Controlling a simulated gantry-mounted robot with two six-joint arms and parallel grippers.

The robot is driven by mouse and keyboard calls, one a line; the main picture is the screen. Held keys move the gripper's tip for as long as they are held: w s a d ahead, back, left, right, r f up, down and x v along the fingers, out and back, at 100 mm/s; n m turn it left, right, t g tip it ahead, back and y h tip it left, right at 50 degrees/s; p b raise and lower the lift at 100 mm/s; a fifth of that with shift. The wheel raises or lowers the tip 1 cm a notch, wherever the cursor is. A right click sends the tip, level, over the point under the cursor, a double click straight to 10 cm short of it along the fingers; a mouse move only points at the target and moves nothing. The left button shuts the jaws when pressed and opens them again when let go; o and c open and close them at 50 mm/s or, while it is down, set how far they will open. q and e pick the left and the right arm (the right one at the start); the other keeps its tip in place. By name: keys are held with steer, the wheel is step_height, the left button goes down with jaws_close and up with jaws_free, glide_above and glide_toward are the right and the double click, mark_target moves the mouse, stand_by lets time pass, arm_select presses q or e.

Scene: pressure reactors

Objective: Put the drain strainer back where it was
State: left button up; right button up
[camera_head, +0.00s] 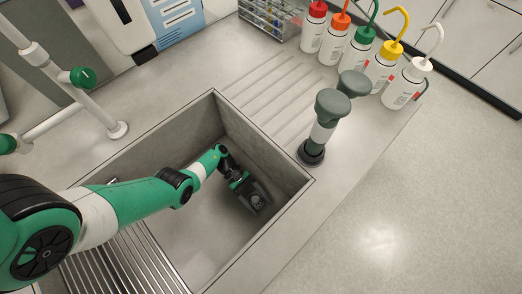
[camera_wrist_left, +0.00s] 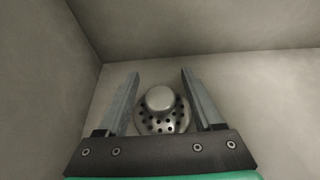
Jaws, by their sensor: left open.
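The drain strainer (camera_wrist_left: 160,108) is a small metal dish with holes and a round knob on top. In the left wrist view it lies between the two fingers of my left gripper (camera_wrist_left: 158,100), with gaps showing on both sides. In the head view my left gripper (camera_head: 257,202) reaches down into the sink (camera_head: 210,245), near its right corner, and the strainer (camera_head: 257,203) shows small and dark between the fingers. The gripper is open. The drain hole is not visible in either view. My right gripper is not in view.
The sink walls (camera_head: 262,150) rise close around the left gripper. A grey-green handled tool (camera_head: 323,130) stands at the sink's right edge. Several wash bottles (camera_head: 362,55) stand along the back. A metal rack (camera_head: 115,265) lies across the sink's front left, and a tap (camera_head: 70,95) stands left.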

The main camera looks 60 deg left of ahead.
mark_target(256, 200)
arm_select(q)
steer(key=v, duration=0.6)
steer(key=shift+s+a, duration=0.1)
steer(key=shift+a, duration=0.15)
